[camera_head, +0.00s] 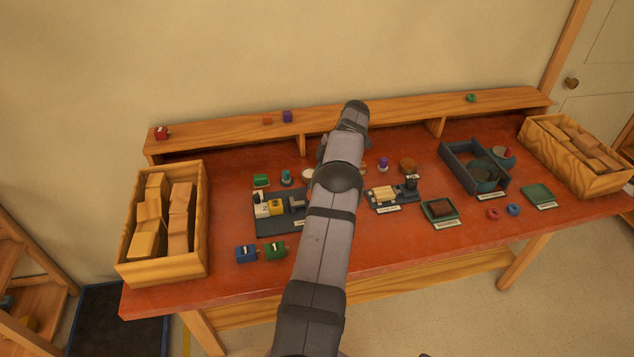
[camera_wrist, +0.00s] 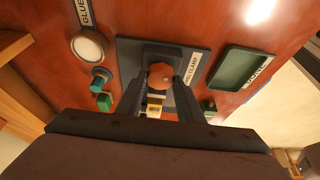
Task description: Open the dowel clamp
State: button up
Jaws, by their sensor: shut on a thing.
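The dowel clamp (camera_head: 262,226) is a dark plate on the red bench, partly hidden behind my arm in the head view. It carries a yellow block (camera_head: 276,207) and a dark bracket (camera_head: 297,204). In the wrist view its plate (camera_wrist: 189,98) bears a label ending in "CLAMP", and an orange-red faceted knob (camera_wrist: 160,76) stands on the clamp. My gripper (camera_wrist: 160,84) is shut on this knob, one finger on each side. The yellow block (camera_wrist: 154,110) shows between the fingers. I cannot tell how far the jaw is open. My arm hides the gripper in the head view.
A white round pad (camera_wrist: 88,46), a teal peg (camera_wrist: 100,78) and a green block (camera_wrist: 104,102) lie beside the clamp. A green tray (camera_wrist: 222,84) is on the other side. Blue (camera_head: 245,253) and green (camera_head: 275,248) blocks lie in front. Another fixture (camera_head: 410,184) stands right.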

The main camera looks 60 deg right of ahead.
jog(key=shift+w+d+r+n+g+p, duration=0.1)
jog(key=shift+r+n+g+p, duration=0.15)
jog(key=shift+n+p, duration=0.45)
jog(key=shift+f+p, duration=0.2)
jog(key=shift+p, duration=0.35)
jog(key=o, duration=1.1)
jog(key=shift+c, duration=0.2)
jog(key=shift+r, duration=0.1)
jog(key=shift+r, duration=0.55)
notch_tip(320, 180, up, 9)
jog(key=p, duration=0.7)
jog(key=shift+f+p, duration=0.15)
jog(key=shift+p, duration=0.15)
jog(key=shift+f, duration=0.1)
